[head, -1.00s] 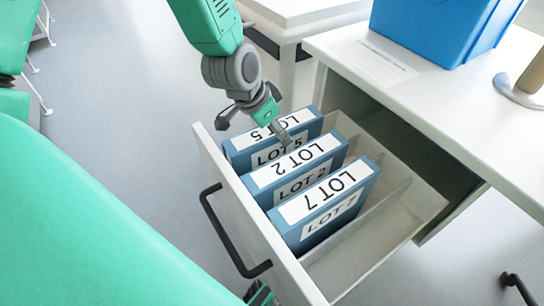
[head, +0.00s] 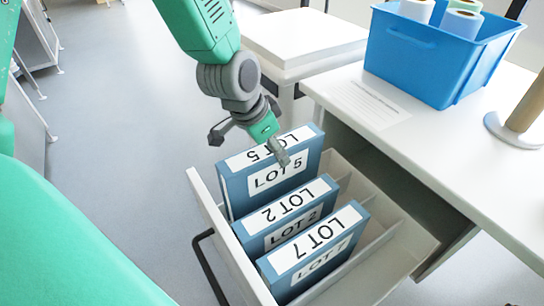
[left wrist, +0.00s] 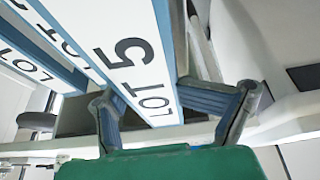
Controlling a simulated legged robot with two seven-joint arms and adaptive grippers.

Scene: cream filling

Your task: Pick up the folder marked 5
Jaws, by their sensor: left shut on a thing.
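The folder marked LOT 5 (head: 277,178) is blue with white labels and stands upright at the far end of the open drawer (head: 398,262), higher than its neighbours. My left gripper (head: 278,150) is shut on its top edge; in the left wrist view the fingers (left wrist: 165,105) sit on either side of the folder (left wrist: 135,55). Folders LOT 2 (head: 290,205) and LOT 7 (head: 318,238) stand lower in the drawer, nearer me. My right gripper is not in view.
A blue bin (head: 425,60) with rolls in it stands on the white desk (head: 335,75) beside a printed sheet (head: 370,104). A wooden post on a round base (head: 515,130) is at the right. The drawer has a black handle (head: 208,268) and empty slots at its right.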

